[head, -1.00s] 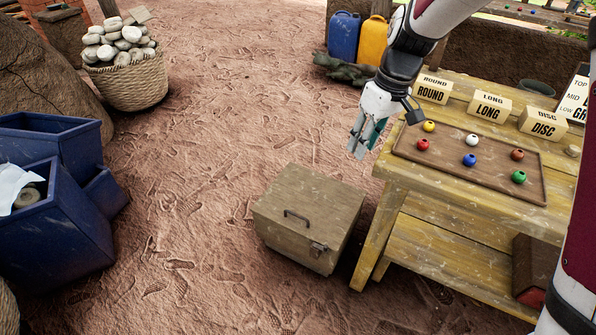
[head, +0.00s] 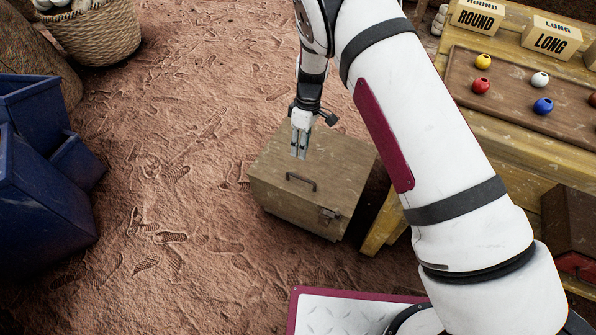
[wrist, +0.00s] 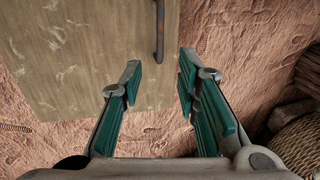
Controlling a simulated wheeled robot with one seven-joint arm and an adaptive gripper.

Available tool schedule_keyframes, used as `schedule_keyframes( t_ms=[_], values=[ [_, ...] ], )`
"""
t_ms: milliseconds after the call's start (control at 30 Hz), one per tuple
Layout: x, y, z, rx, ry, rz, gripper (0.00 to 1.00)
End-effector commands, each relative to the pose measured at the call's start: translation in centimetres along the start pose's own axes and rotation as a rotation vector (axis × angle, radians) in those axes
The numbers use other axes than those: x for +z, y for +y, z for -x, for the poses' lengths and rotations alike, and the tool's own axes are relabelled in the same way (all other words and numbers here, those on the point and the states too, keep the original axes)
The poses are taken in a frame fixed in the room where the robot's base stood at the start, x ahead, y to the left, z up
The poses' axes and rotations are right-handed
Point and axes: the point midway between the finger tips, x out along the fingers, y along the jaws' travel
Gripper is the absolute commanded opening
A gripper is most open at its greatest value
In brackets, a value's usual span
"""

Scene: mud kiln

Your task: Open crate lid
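The wooden crate stands on the ground with its lid (head: 342,163) closed. My gripper (head: 299,153) points down above the lid, behind the handle in the head view, and touches nothing that I can see. In the wrist view my gripper (wrist: 161,70) is open and empty, with teal pads apart. The lid (wrist: 80,55) fills the upper left there, and the handle (wrist: 159,32) lies ahead of the gap between the fingertips.
A wooden table (head: 475,130) with a bead tray (head: 515,85) stands to the crate's right. Blue bins (head: 40,200) are at the left and a woven basket (head: 98,35) at the back left. The ground left of the crate is clear.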

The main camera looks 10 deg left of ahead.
Motion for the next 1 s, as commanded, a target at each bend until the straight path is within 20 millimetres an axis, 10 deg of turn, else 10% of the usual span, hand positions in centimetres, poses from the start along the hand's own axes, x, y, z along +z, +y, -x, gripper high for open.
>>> schedule_keyframes(
  t_ms=[500,1000],
  values=[
    [0.0,0.0,-9.5,-0.001,-0.001,-0.001,0.3],
    [0.0,0.0,-10.8,0.001,0.0,0.0,0.3]
  ],
)
